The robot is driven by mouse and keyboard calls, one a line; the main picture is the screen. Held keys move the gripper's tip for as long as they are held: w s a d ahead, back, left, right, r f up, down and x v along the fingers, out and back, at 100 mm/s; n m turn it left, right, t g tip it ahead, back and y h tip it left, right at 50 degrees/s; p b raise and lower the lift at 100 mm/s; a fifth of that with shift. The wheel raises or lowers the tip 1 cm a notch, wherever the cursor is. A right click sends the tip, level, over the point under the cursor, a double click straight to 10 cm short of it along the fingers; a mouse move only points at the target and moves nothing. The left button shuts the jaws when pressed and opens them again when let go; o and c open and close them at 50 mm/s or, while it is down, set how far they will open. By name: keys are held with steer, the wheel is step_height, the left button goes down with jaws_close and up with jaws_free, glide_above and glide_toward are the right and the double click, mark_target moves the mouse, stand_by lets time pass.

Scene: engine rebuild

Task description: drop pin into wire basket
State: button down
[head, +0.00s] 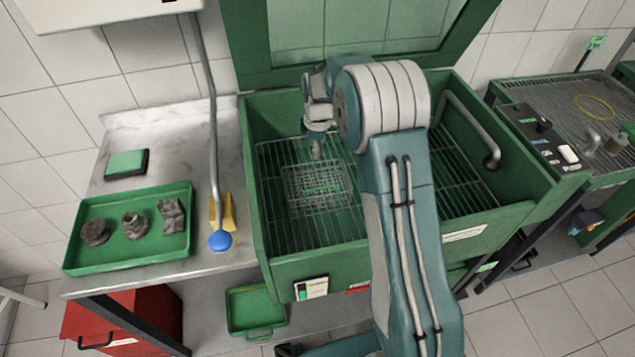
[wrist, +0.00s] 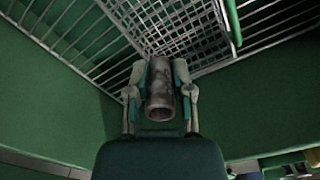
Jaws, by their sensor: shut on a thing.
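The pin (wrist: 160,90) is a short, grey, stained hollow cylinder. In the wrist view my gripper (wrist: 160,74) is shut on it, with a finger on each side. The head view shows my gripper (head: 317,136) inside the green wash tub, over the far side of the basket, with the pin (head: 317,152) hanging below it. The wire basket (head: 300,207) is a small mesh box with a green handle, standing on the rack of the tub. Its mesh also shows in the wrist view (wrist: 190,32), beyond the pin. The height between pin and basket is hard to tell.
The tub (head: 320,263) has high green walls and a raised lid (head: 236,45). A pipe with a blue end (head: 219,240) stands left of it. A green tray (head: 110,252) holds three dirty parts. A bent grey pipe (head: 470,130) is inside the tub at right.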

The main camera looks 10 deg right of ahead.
mark_target(318, 163)
steer(key=shift+f, duration=2.75)
steer(key=shift+c, duration=2.1)
jaws_free()
step_height(318, 163, up, 11)
steer(key=shift+r, duration=0.45)
